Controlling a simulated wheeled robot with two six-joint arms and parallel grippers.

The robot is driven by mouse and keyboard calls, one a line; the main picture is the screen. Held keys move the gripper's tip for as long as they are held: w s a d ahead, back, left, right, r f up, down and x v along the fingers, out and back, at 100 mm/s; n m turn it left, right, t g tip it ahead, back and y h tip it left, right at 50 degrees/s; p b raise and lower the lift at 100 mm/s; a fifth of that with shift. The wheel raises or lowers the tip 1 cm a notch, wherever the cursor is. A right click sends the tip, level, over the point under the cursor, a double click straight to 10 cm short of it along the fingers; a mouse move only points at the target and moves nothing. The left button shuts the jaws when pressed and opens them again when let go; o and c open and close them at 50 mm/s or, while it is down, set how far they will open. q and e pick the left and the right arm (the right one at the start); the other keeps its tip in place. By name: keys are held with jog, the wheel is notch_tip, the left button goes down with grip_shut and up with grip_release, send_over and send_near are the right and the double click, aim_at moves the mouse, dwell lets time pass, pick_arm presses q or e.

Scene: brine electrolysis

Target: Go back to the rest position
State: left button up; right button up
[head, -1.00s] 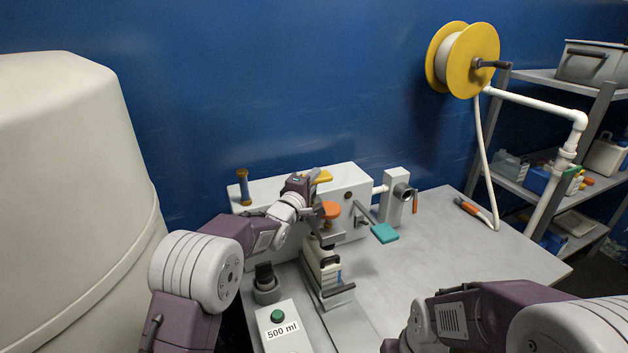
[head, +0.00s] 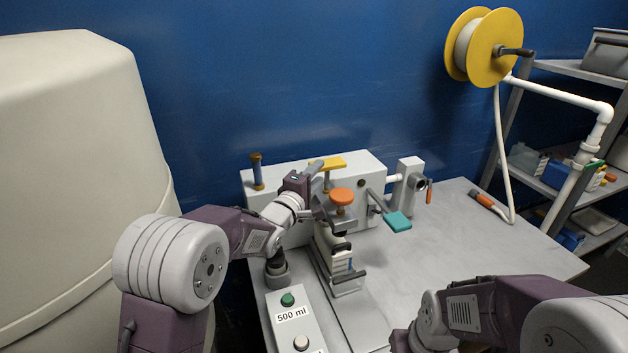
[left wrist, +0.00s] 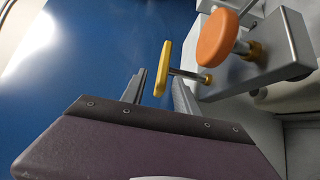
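My left gripper (head: 322,186) is over the white box-shaped unit (head: 372,168) on the bench. In the left wrist view its two fingers (left wrist: 158,92) are spread apart, with nothing held. A yellow T-shaped handle (left wrist: 163,68) shows beyond and between the fingers; it also shows in the head view (head: 328,163). An orange knob (head: 342,195) on a grey block is close to the right of the gripper, also seen in the left wrist view (left wrist: 217,39). My right arm comes in at the lower right; its gripper is outside the picture.
A teal paddle (head: 398,221) and an orange-tipped hose (head: 488,203) are to the right. A large cream tank (head: 75,170) stands left.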

pick_arm(q)
jog(key=shift+v, duration=0.95)
